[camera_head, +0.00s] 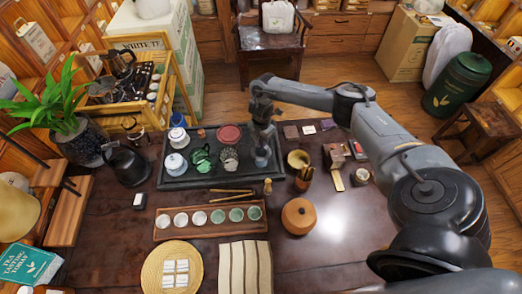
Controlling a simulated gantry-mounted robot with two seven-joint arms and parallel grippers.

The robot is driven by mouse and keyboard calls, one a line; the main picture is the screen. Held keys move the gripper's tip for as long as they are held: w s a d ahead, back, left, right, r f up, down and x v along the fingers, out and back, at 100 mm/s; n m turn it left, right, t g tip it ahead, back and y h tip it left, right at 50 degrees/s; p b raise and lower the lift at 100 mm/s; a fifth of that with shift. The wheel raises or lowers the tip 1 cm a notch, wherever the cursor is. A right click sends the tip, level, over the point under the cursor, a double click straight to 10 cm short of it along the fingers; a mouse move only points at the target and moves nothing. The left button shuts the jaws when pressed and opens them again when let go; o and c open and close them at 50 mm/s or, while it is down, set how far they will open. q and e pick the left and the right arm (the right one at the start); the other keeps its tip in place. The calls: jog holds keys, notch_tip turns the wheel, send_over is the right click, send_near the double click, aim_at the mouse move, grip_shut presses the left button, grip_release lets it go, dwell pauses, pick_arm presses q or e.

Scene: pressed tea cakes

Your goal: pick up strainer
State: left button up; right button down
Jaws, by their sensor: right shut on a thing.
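My right gripper (262,146) comes in from the right and points down over the right end of the dark tea tray (222,182). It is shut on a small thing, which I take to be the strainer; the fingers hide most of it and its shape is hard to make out. A greyish glassy shape (261,161) shows just below the fingertips; I cannot tell whether it is part of the held thing. My left gripper is not in view.
On the tray stand a white lidded bowl (176,164), a green teapot (201,160), a glass vessel (229,158) and a red round piece (229,134). A brass bowl (298,159) stands right of the tray. A cup rack (160,234) and a round wooden jar (299,216) lie nearer.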

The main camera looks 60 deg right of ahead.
jog(key=shift+r, duration=0.1)
notch_tip(320, 180, up, 7)
jog(key=shift+f, duration=0.1)
notch_tip(320, 180, up, 6)
jog(key=p, duration=0.5)
